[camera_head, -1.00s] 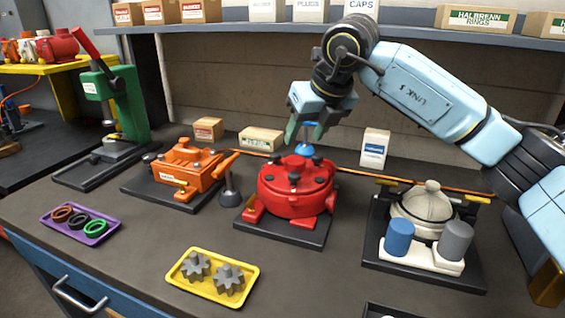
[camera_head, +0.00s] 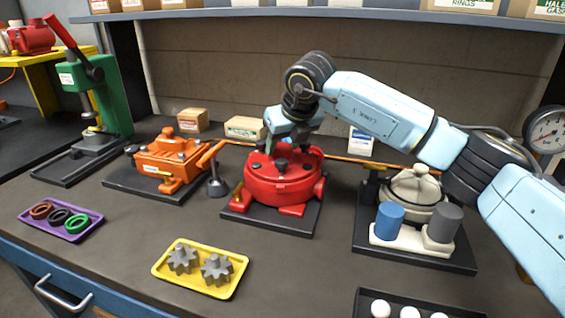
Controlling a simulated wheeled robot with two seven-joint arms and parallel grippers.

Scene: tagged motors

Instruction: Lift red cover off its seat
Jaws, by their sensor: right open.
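The red cover (camera_head: 308,162) is a round lid with dark knobs around its rim. It sits level on the red motor housing (camera_head: 285,190), which stands on a dark base plate. My left gripper is not in view.
An orange motor (camera_head: 168,162) stands left and a cream one (camera_head: 412,184) right, with blue and grey cylinders before it. A yellow gear tray (camera_head: 160,272) and a purple ring tray (camera_head: 72,236) lie in front. A shelf (camera_head: 330,14) runs above the back wall.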

